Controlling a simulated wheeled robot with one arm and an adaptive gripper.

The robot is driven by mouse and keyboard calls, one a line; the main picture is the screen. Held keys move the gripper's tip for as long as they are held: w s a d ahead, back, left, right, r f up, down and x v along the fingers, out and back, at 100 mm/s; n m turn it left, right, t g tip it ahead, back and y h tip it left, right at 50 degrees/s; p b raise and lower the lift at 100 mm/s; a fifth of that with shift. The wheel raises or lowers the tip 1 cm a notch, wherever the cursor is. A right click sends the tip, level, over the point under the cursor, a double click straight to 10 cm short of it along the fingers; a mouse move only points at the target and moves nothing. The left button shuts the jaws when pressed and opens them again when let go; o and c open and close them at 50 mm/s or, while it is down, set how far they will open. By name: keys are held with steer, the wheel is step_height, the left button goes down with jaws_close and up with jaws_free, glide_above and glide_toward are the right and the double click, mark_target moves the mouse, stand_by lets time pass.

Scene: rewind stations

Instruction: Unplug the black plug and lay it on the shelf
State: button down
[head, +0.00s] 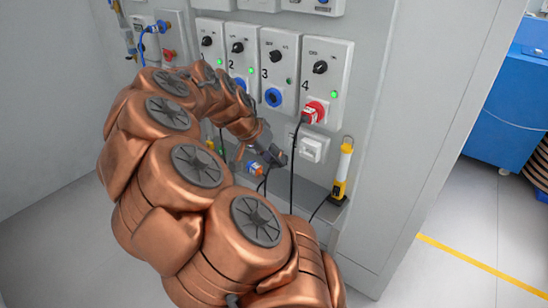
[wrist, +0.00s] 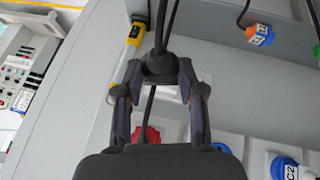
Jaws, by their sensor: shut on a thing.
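My gripper (head: 272,153) is in front of the panel's lower part, above the shelf. In the wrist view, my gripper (wrist: 159,76) is shut on the black plug (wrist: 158,64), whose black cable leads away toward the top. The plug looks clear of any socket. In the head view I cannot make out the plug apart from the dark fingers. The grey shelf (head: 318,205) runs along the panel's foot; it also shows in the wrist view (wrist: 285,50). A white outlet (head: 313,147) sits below station 4, with no plug visible in it.
A red plug (head: 311,115) sits in station 4, its black cable hanging down. A yellow-black lamp (head: 341,172) stands at the shelf's right end. A blue-orange plug (wrist: 260,36) lies on the shelf. Station 3 has a blue socket (head: 273,97). Bare shelf shows between plug and lamp.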

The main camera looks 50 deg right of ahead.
steer(key=shift+a+b, duration=0.4)
steer(key=shift+a, duration=0.45)
stand_by(0.4)
steer(key=shift+s+a+b, duration=0.2)
steer(key=shift+a+b, duration=1.2)
steer(key=shift+a, duration=1.45)
